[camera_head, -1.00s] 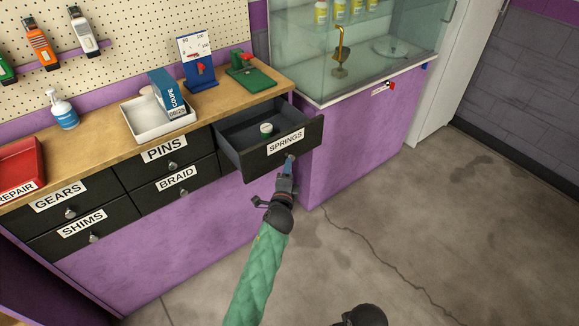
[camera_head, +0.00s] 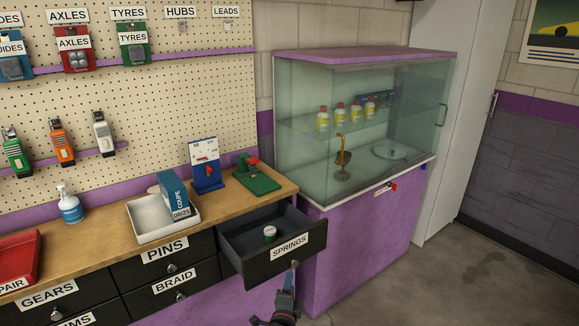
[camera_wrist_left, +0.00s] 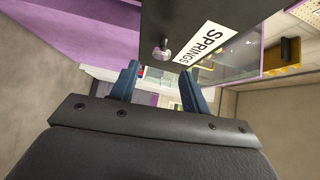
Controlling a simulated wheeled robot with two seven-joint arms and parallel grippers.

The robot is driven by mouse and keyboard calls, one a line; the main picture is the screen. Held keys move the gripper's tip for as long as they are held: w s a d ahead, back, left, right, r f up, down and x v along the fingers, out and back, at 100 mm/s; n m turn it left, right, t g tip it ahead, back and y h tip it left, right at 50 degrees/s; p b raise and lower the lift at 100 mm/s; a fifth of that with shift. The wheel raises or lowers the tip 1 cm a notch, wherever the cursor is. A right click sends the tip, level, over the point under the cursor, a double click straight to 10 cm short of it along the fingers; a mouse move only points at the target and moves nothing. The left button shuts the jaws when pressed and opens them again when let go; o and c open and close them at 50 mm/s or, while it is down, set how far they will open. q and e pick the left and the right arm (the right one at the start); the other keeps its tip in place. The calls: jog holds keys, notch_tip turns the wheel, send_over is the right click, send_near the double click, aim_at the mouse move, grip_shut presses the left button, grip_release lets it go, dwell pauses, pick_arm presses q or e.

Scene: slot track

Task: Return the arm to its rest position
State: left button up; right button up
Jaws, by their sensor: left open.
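My left gripper (camera_head: 290,280) is at the bottom of the head view, just below and in front of the open SPRINGS drawer (camera_head: 286,262). In the left wrist view its two blue fingers (camera_wrist_left: 160,83) stand apart with nothing between them. The drawer's round knob (camera_wrist_left: 162,48) is beyond the fingertips there, apart from them. My right gripper is not in view.
The wooden bench (camera_head: 105,249) carries a white tray (camera_head: 150,228) with a blue COUPE box (camera_head: 176,195), a spray bottle (camera_head: 69,204) and a red tray (camera_head: 18,262). A glass cabinet (camera_head: 340,180) stands right of the drawer. Open floor (camera_head: 470,275) lies at the right.

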pick_arm(q)
jog(key=s+a+f+n+g+y, duration=0.3)
jog(key=s+a+f+n+g, duration=0.35)
jog(key=n, duration=0.75)
jog(key=s+a+f+n+g, duration=0.1)
jog(key=s+a+f+g, duration=0.1)
jog(key=s, duration=0.9)
jog(key=s+a+f+n+g+h, duration=0.1)
jog(key=s+a+f+g, duration=0.2)
jog(key=s, duration=0.9)
jog(key=s+a+f+n+g, duration=0.1)
jog(key=s+a+f+g, duration=0.2)
jog(key=s, duration=0.9)
jog(key=shift+a+f+g, duration=0.15)
jog(key=shift+a+g, duration=0.5)
jog(key=shift+g, duration=0.2)
jog(key=shift+c, duration=0.5)
